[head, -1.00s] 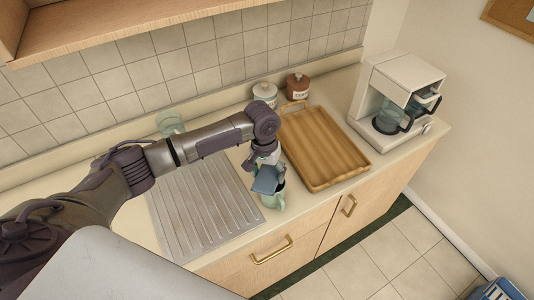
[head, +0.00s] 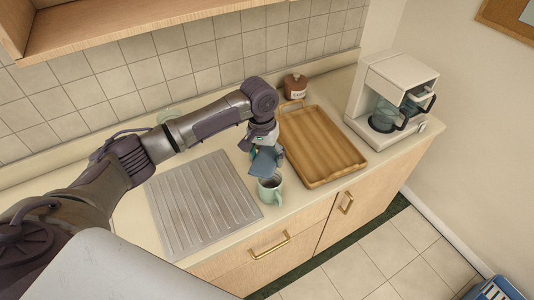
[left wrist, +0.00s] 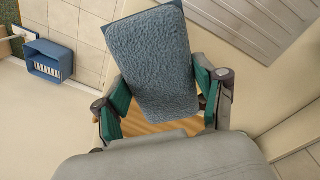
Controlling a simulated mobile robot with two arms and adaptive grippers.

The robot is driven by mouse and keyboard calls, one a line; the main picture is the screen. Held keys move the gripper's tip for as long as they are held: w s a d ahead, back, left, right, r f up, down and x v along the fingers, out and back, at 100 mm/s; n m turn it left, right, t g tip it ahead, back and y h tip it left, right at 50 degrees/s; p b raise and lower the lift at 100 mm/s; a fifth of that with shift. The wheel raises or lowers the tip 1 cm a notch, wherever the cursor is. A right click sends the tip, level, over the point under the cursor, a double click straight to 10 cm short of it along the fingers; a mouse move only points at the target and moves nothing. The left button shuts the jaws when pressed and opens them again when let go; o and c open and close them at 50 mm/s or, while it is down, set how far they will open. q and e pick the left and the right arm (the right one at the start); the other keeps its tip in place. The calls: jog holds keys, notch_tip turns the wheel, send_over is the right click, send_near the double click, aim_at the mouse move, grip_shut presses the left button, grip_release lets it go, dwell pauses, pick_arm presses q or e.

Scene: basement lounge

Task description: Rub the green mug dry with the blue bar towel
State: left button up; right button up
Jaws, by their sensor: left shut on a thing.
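The green mug (head: 271,188) stands upright on the counter between the ribbed drainboard and the wooden tray, with its dark inside showing. My left gripper (head: 262,152) is above and a little behind the mug, shut on the blue bar towel (head: 265,163). In the left wrist view the folded blue towel (left wrist: 152,62) sits between the green-padded fingers (left wrist: 160,104). The towel hangs just over the mug's far rim; I cannot tell whether it touches. The mug is not visible in the left wrist view. My right gripper is not in view.
The metal drainboard (head: 203,205) lies left of the mug, and the wooden tray (head: 318,148) lies to the right. A coffee maker (head: 392,92) and a brown canister (head: 295,84) stand farther back. A clear glass (head: 168,115) is partly behind my arm. The counter's front edge is close to the mug.

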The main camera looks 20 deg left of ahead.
pick_arm(q)
jog(key=shift+r, duration=0.95)
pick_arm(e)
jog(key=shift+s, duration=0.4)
pick_arm(q)
jog(key=shift+r, duration=0.35)
notch_tip(320, 180, up, 7)
jog(key=shift+r, duration=0.15)
jog(key=s+d+f+b, duration=0.3)
jog(key=s+f+b, duration=1)
jog(key=s, duration=0.5)
jog(key=shift+f+m+b, duration=0.35)
jog(key=shift+m+b, duration=0.05)
jog(key=shift+b, duration=0.35)
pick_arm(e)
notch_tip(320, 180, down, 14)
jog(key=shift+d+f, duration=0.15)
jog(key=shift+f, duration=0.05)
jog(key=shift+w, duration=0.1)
